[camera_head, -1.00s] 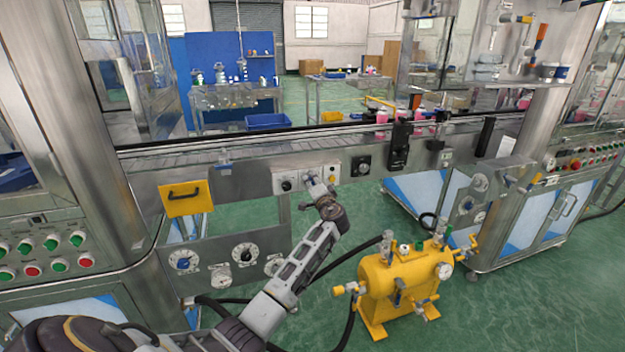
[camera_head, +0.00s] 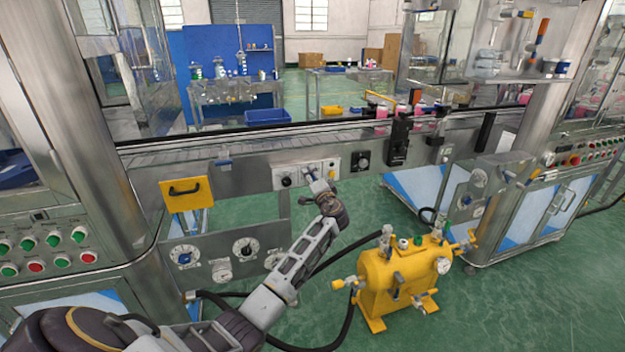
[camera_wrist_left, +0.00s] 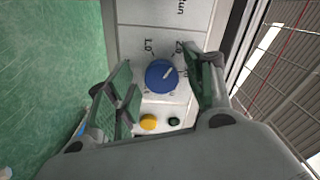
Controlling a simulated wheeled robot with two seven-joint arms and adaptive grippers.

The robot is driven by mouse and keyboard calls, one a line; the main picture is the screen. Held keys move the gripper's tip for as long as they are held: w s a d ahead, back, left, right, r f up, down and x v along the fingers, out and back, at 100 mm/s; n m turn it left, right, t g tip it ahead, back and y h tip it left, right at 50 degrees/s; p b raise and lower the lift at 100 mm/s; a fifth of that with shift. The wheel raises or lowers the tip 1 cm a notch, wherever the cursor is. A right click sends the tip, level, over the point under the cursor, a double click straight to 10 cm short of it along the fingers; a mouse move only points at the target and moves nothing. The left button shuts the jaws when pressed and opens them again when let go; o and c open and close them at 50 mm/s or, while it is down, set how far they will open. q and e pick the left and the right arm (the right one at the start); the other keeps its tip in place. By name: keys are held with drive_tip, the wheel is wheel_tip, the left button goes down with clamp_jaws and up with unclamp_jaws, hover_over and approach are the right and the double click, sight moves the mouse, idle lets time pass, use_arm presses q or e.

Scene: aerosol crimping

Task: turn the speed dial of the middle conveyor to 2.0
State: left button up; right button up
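The speed dial (camera_wrist_left: 162,76) is a round blue knob with a white pointer on a pale panel, clear in the left wrist view. Its pointer slants up and right, toward the side with the printed 2.0 mark; a 1.0 mark is printed at its upper left. My left gripper (camera_wrist_left: 162,88) is open, with one finger on each side of the dial. A gap shows at the left finger; I cannot tell whether the right finger touches. In the head view my left gripper (camera_head: 317,181) is at the control panel (camera_head: 298,172) and largely covers the dial. My right gripper is out of view.
A yellow button (camera_wrist_left: 149,122) and a dark green button (camera_wrist_left: 174,121) sit below the dial in the wrist view. A black dial (camera_head: 361,161) is farther right on the conveyor (camera_head: 240,147). A yellow tank (camera_head: 393,272) stands on the floor right of my arm.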

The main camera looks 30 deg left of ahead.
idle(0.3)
use_arm(q)
drive_tip(key=v, duration=1.2)
idle(0.7)
